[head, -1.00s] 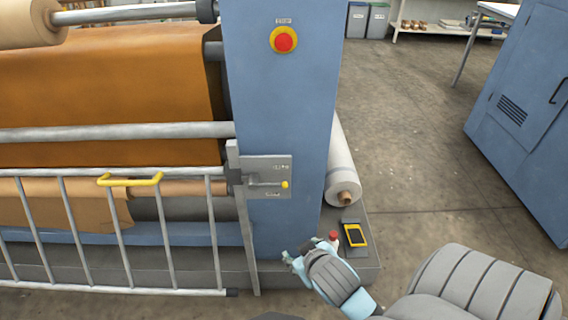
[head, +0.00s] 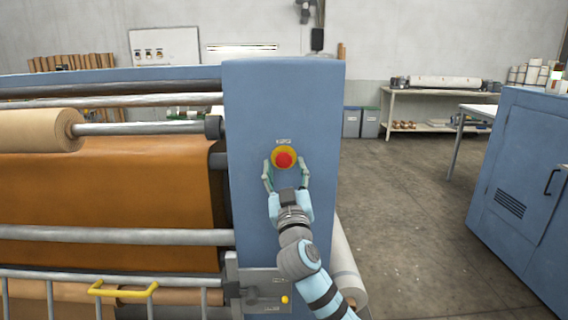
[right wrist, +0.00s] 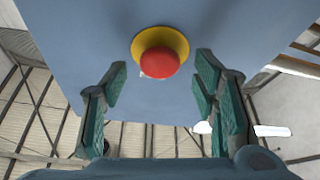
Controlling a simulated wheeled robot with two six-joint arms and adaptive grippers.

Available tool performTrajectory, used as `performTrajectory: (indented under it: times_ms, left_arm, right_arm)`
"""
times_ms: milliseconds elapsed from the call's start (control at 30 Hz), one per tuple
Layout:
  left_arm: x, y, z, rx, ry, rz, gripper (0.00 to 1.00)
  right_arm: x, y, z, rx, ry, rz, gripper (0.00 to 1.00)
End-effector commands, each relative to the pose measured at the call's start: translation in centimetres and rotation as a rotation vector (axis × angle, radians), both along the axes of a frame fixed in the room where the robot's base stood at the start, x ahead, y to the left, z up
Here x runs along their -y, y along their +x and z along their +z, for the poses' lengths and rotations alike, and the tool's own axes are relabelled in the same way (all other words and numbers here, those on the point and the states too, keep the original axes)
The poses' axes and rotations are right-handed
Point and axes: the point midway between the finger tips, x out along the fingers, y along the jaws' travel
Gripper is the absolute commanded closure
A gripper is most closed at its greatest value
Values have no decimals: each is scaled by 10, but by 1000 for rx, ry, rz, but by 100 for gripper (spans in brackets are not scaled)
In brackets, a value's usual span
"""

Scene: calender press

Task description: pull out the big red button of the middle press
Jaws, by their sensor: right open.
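The big red button (head: 284,160) sits on a yellow round base (head: 284,150) on the front of the blue press column (head: 285,100), under a small label. My right gripper (head: 285,178) is raised in front of the column, its open fingers at the left and right of the button's lower part. In the right wrist view the red button (right wrist: 159,63) shows ahead, between and slightly beyond the open green fingertips (right wrist: 157,75). The fingers look apart from the button, with nothing between the pads. My left gripper is not in view.
A grey latch plate (head: 262,290) and a railing with a yellow handle (head: 122,289) are low on the left. Rollers with brown sheet (head: 110,195) fill the left side. A blue cabinet (head: 520,180) stands at right, with open floor between.

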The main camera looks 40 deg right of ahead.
Motion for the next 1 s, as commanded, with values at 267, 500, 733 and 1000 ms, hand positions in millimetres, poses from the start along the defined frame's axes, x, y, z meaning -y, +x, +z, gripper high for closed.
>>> performTrajectory:
  times_ms: [267, 500, 733, 1000]
  left_arm:
    - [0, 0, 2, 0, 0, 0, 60]
    - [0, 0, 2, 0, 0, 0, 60]
    - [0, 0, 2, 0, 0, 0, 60]
    - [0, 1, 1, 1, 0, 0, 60]
  right_arm:
    - [9, 15, 6, -1, 2, 1, 46]
    - [9, 14, 6, -1, 2, 1, 57]
    - [9, 14, 5, -2, 2, 2, 94]
    - [5, 12, 5, -1, 2, 2, 100]
